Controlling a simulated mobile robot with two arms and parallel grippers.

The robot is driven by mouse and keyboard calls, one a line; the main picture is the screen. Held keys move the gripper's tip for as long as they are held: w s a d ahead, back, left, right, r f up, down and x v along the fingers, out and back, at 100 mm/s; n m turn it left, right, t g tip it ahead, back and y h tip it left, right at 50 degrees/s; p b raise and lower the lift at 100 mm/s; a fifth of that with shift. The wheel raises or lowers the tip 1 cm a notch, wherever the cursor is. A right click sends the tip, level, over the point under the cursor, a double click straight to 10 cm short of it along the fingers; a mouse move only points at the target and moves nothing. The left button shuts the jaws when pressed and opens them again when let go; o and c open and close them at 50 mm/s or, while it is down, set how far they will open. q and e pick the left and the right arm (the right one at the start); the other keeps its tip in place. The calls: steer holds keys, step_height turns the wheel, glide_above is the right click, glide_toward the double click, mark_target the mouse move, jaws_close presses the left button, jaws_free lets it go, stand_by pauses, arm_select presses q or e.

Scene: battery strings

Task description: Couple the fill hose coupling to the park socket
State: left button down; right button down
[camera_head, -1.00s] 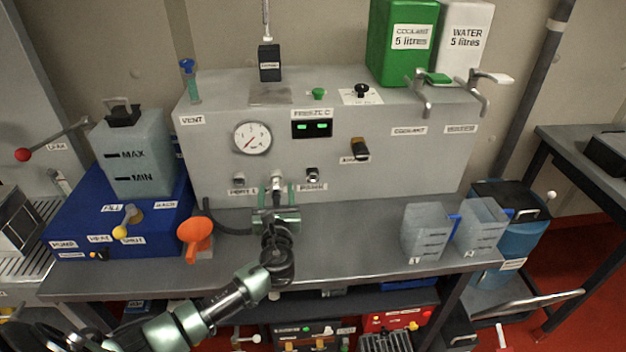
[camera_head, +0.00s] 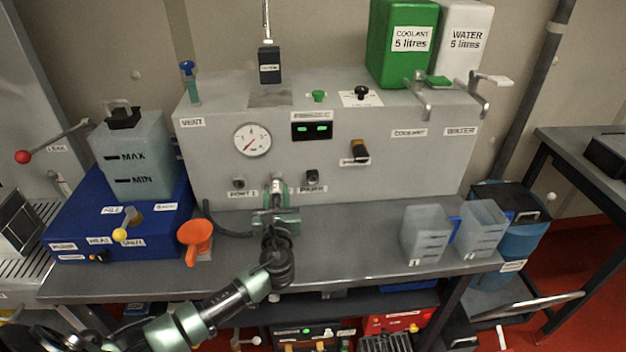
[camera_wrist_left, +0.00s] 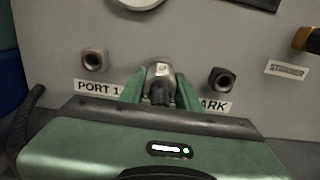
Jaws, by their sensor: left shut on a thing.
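My left gripper (camera_head: 279,190) is in front of the grey panel, shut on the metal fill hose coupling. The coupling shows between the green fingers in the left wrist view (camera_wrist_left: 160,82). The park socket (camera_head: 312,176) is a dark round fitting on the panel, above its partly covered label; in the left wrist view (camera_wrist_left: 221,80) it is to the right of the coupling. The port 1 socket (camera_wrist_left: 95,60) is to the left of the coupling. The coupling is between the two sockets, apart from both. My right gripper is not in view.
The dark hose (camera_head: 228,232) curves over the bench left of my gripper. Two clear jugs (camera_head: 424,232) stand on the right of the bench. A black-and-brass knob (camera_head: 360,150) projects above right.

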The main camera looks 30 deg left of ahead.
mark_target(277, 207)
arm_select(q)
steer(key=shift+s+d, duration=0.15)
steer(key=shift+s, duration=0.05)
steer(key=shift+s+d+p, duration=0.2)
steer(key=shift+s+p, duration=0.1)
steer(key=shift+s+d+p, duration=0.3)
steer(key=shift+s, duration=0.25)
steer(key=shift+s+d, duration=0.25)
steer(key=shift+s, duration=0.1)
stand_by(0.3)
steer(key=shift+s+d+p, duration=0.2)
steer(key=shift+s+p, duration=0.15)
steer(key=shift+p, duration=0.05)
steer(key=shift+p+v, duration=0.75)
steer(key=shift+v, duration=1.3)
